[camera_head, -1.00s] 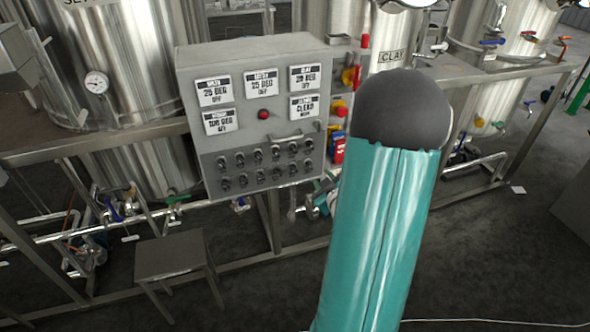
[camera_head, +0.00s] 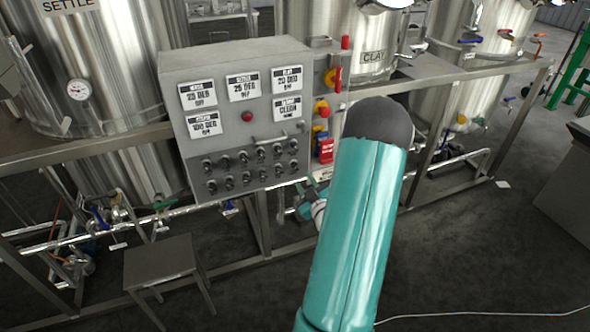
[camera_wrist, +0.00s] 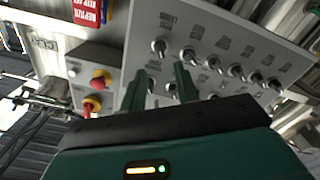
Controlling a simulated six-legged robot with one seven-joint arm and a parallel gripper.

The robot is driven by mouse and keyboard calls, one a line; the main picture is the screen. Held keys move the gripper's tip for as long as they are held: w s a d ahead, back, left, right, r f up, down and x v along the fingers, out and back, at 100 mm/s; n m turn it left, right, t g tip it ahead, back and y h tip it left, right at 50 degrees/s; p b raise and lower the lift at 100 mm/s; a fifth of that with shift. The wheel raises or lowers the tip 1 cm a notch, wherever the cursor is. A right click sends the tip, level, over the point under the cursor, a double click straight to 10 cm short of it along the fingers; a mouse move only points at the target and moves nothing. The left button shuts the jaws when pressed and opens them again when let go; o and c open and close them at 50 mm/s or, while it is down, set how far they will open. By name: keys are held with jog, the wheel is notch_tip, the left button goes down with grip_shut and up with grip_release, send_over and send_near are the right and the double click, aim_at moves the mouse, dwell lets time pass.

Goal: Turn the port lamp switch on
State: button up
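The grey control panel (camera_head: 243,115) stands at the centre left of the head view, with two rows of black toggle switches (camera_head: 250,168) on its lower dark part. In the wrist view the same switches (camera_wrist: 190,57) run across the panel face, each under a small label. The labels are too blurred to read, so I cannot tell which is the port lamp switch. My gripper (camera_wrist: 160,70) has two green fingers that stand apart, pointing at the panel near its end switches. One switch (camera_wrist: 171,88) shows between the fingers. Contact cannot be judged.
Beside the switches are red and yellow knobs (camera_wrist: 98,82) and a red sign (camera_wrist: 88,11). Steel tanks (camera_head: 95,70) stand behind the frame rail. A small metal stool (camera_head: 160,258) is on the floor below the panel. The floor (camera_head: 470,270) at right is mostly clear.

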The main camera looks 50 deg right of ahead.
aim_at(296, 167)
jog(key=x, duration=0.7)
jog(key=shift+w+d, duration=0.15)
jog(key=shift+w, duration=0.2)
grip_shut()
